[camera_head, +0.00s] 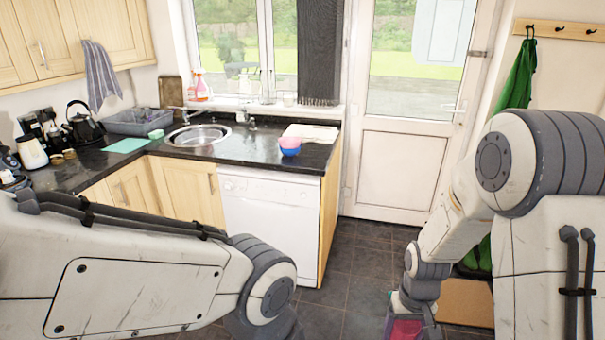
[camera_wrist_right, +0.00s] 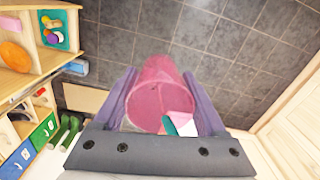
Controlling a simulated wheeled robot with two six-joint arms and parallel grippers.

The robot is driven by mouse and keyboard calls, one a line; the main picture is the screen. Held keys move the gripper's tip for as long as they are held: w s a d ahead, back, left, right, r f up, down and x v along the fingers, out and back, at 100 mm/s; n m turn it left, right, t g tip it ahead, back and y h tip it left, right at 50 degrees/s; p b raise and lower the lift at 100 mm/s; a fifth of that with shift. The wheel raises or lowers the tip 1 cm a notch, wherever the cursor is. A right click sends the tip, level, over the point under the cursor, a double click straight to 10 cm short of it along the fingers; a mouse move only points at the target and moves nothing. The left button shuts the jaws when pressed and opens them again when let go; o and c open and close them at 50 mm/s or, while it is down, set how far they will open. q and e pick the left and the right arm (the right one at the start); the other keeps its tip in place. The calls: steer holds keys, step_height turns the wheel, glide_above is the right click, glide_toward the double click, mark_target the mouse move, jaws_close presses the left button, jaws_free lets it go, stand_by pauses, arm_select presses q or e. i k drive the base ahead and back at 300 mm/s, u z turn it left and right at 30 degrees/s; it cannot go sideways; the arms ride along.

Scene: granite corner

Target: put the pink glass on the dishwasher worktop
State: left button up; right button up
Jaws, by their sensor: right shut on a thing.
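The pink glass (camera_wrist_right: 160,88) is see-through and sits between the two fingers of my right gripper (camera_wrist_right: 163,103) in the right wrist view. The gripper is shut on it, with dark floor tiles behind. Teal and white patches show at the glass's near rim; I cannot tell what they are. In the head view the right gripper (camera_head: 405,327) is low at the bottom edge, right of the dishwasher. The white dishwasher (camera_head: 270,217) stands under the dark worktop (camera_head: 252,153) at the end of the counter. My left gripper is out of view.
A blue and pink bowl (camera_head: 290,146) and a pale board (camera_head: 312,132) stand on the worktop's right end. The sink (camera_head: 198,135) is to the left. A bare stretch of worktop lies left of the bowl. A toy shelf (camera_wrist_right: 75,70) shows in the wrist view.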

mark_target(255, 150)
steer(key=u, duration=0.65)
steer(key=i, duration=1.55)
steer(key=u, duration=0.4)
steer(key=i, duration=2.35)
steer(key=z, duration=0.3)
